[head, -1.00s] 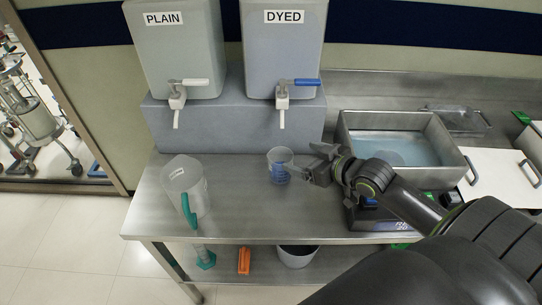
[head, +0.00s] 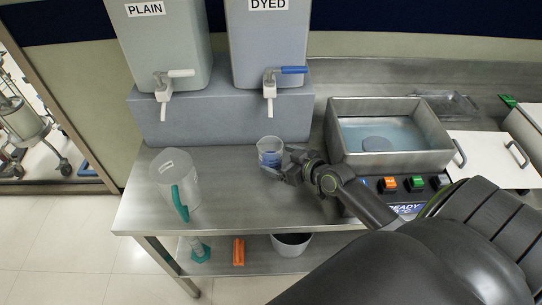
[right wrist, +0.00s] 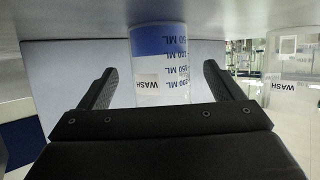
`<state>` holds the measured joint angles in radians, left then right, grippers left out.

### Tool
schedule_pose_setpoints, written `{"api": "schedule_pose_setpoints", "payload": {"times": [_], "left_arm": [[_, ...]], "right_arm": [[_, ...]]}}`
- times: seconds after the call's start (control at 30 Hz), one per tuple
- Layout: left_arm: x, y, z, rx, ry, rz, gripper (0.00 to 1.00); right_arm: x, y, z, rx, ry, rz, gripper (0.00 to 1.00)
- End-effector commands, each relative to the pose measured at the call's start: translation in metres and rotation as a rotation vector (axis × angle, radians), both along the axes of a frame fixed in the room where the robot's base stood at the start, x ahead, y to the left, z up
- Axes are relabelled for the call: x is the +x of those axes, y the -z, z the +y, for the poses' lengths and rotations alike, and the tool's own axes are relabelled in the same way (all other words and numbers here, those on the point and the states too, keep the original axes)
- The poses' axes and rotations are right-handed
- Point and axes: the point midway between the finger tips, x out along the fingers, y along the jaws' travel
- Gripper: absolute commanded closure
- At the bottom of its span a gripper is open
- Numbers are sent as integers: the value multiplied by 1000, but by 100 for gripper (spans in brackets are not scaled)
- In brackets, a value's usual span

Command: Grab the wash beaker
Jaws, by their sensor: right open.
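A small clear beaker (head: 270,151) with blue liquid stands upright on the steel bench, in front of the DYED tank. In the right wrist view, which is upside down, this beaker (right wrist: 160,62) shows a WASH label and ML marks. My right gripper (head: 276,168) is open, coming from the right at the beaker's height. In the right wrist view, the beaker stands between the lines of the two fingers, with gaps on both sides. A larger clear jug (head: 174,180) with a green handle stands to the left; its label also reads WASH in the wrist view (right wrist: 287,88). My left gripper is out of view.
The PLAIN tank (head: 160,50) and DYED tank (head: 268,40) stand on a grey block behind, with taps overhanging. A steel water bath (head: 440,128) is at the right. The bench between jug and beaker is clear. A grey bin (head: 291,245) sits on the lower shelf.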

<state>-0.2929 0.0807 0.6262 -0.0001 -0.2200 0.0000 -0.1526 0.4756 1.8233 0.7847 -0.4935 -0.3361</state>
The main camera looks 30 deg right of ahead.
Motion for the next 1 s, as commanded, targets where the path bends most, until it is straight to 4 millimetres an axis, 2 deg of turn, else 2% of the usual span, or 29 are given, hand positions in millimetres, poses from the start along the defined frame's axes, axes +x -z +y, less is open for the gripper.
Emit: {"api": "schedule_pose_setpoints", "payload": {"times": [0.1,0.2,0.5,0.9,1.0], "left_arm": [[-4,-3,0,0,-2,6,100],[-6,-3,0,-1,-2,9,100],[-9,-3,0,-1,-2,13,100],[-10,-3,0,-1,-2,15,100],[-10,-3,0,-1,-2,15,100]], "right_arm": [[15,5,4,4,2,-1,13],[22,8,5,2,0,0,13],[24,10,6,0,-1,0,13],[24,10,6,0,-1,0,64],[24,10,6,0,0,0,64]]}}
